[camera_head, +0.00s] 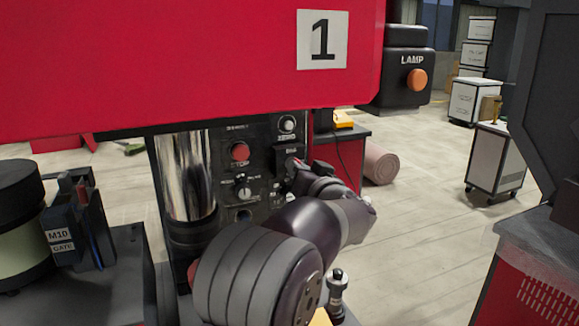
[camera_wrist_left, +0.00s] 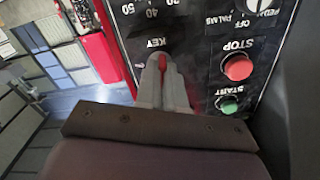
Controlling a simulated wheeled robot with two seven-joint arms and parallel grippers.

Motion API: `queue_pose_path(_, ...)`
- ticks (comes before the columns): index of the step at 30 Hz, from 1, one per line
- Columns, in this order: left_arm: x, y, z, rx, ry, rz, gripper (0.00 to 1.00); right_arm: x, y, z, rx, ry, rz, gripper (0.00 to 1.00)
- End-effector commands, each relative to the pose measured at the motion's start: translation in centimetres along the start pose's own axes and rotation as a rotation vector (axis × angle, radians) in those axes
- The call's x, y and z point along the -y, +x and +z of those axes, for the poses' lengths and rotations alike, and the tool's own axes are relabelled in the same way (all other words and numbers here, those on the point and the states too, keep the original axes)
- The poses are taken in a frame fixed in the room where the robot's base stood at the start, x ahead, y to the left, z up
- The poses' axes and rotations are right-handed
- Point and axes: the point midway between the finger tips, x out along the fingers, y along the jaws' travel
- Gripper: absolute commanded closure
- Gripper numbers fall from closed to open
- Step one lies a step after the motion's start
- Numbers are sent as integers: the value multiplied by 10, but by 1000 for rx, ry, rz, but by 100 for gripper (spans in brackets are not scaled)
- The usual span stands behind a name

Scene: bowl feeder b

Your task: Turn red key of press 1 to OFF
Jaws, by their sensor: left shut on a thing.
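The red press 1 (camera_head: 200,60) fills the top left of the head view, with its number plate (camera_head: 322,40). Its black control panel (camera_head: 222,155) stands below, beside a shiny column. In the left wrist view, the red key (camera_wrist_left: 163,62) sits at the KEY label on the panel (camera_wrist_left: 200,25). My left gripper (camera_wrist_left: 163,70) is shut on the red key, one finger on each side of it. In the head view my left gripper (camera_head: 295,170) reaches the panel's right side, and my arm hides part of the panel. The key's dial marks are not readable. My right gripper is not in view.
A red STOP button (camera_wrist_left: 238,67) and green START button (camera_wrist_left: 228,104) lie close beside the gripper. A black lamp box (camera_head: 403,70) hangs to the right. An M10 gate bin (camera_head: 80,235) stands at the left.

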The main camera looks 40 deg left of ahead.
Motion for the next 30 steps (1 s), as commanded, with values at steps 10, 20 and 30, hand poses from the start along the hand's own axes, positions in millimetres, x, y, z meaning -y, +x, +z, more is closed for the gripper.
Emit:
queue_pose_path(10, 0, 0, 1, 2, -106, 0, 100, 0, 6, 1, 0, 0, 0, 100)
queue_pose_path(20, -1, 0, 4, 1, -228, 0, 100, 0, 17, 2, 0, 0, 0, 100)
queue_pose_path(30, -1, 0, 2, 2, -432, 0, 100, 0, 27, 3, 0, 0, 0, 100)
